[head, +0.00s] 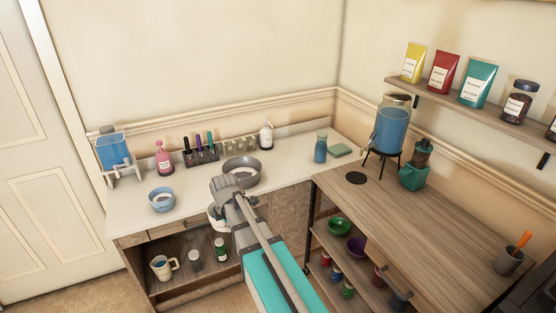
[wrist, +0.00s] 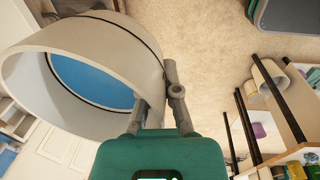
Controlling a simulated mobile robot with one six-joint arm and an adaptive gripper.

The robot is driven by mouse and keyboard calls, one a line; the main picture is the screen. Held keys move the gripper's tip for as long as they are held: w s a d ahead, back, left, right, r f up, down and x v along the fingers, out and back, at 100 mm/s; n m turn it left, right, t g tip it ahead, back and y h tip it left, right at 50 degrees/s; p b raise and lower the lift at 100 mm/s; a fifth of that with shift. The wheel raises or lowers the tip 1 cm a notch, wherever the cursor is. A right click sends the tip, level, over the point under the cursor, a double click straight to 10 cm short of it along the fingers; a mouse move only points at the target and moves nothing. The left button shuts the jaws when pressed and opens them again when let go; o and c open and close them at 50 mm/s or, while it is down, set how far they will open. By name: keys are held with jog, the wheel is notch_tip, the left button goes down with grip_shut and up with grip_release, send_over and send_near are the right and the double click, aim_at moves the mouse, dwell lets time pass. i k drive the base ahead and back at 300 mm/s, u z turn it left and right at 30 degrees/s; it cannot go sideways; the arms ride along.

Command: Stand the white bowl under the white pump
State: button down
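The white bowl (wrist: 40,55) is large in the wrist view, tilted, with a blue round area inside. My gripper (wrist: 160,95) has one finger on each side of its wall and appears closed on it. In the head view my gripper (head: 222,188) hides most of the white bowl (head: 214,222), which shows at the counter's front edge. The white pump (head: 266,137) is a white bottle at the back of the counter, right of a spice-like rack, with its area below partly free.
On the counter (head: 200,193), a grey bowl (head: 250,185) stands between my gripper and the white pump. A light-blue bowl (head: 162,204) and a pink pump (head: 163,160) are to the left.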

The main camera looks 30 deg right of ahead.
aim_at(273, 155)
jog(key=z, duration=0.1)
jog(key=i, duration=0.6)
jog(key=z, duration=0.5)
jog(key=i, duration=1.1)
jog(key=z, duration=0.15)
